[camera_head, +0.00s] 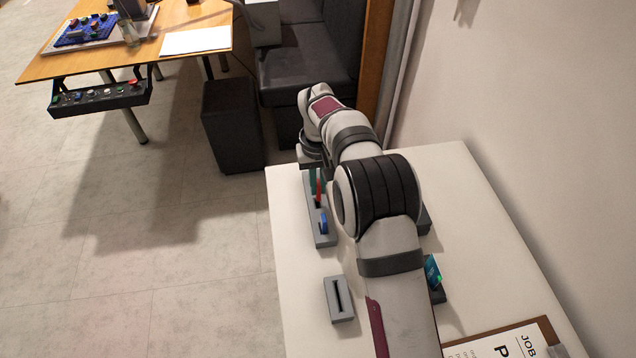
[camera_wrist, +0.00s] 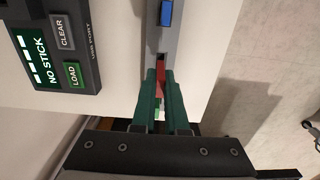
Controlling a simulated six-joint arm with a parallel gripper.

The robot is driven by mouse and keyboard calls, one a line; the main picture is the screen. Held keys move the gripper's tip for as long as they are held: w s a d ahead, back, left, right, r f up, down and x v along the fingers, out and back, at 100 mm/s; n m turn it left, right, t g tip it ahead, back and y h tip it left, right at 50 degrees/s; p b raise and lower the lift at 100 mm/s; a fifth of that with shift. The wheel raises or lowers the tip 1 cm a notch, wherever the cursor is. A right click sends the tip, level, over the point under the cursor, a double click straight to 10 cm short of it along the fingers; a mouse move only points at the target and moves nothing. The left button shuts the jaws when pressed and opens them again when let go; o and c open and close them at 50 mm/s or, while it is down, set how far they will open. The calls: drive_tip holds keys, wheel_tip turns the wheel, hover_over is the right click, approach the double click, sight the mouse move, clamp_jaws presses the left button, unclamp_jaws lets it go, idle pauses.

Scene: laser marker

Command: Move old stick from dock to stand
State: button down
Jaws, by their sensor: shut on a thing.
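My gripper (camera_wrist: 160,82) has green fingers shut on a red stick (camera_wrist: 160,65), which shows between the fingertips. In the head view my gripper (camera_head: 315,180) is over the far part of a long grey holder (camera_head: 311,240), and the red stick (camera_head: 318,193) points down at it. I cannot tell whether its lower end is in a slot. A blue stick (camera_head: 324,222) stands in the same holder, nearer the camera; it also shows in the wrist view (camera_wrist: 167,13). A device with a screen (camera_wrist: 38,58) reads "NO STICK", with "USB PORT" printed beside its buttons.
A grey block with one empty slot (camera_head: 339,299) sits on the white table (camera_head: 300,320) near the holder. A teal item with a green light (camera_head: 433,272) stands right of my arm. A clipboard (camera_head: 510,345) lies at the near right. My arm hides the table's middle.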

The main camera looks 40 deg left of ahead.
sight(318, 193)
drive_tip(key=shift+f, duration=1.7)
idle(0.3)
drive_tip(key=c, duration=0.9)
unclamp_jaws()
drive_tip(key=shift+o, duration=0.2)
wheel_tip(318, 193, up, 22)
drive_tip(key=shift+f, duration=0.15)
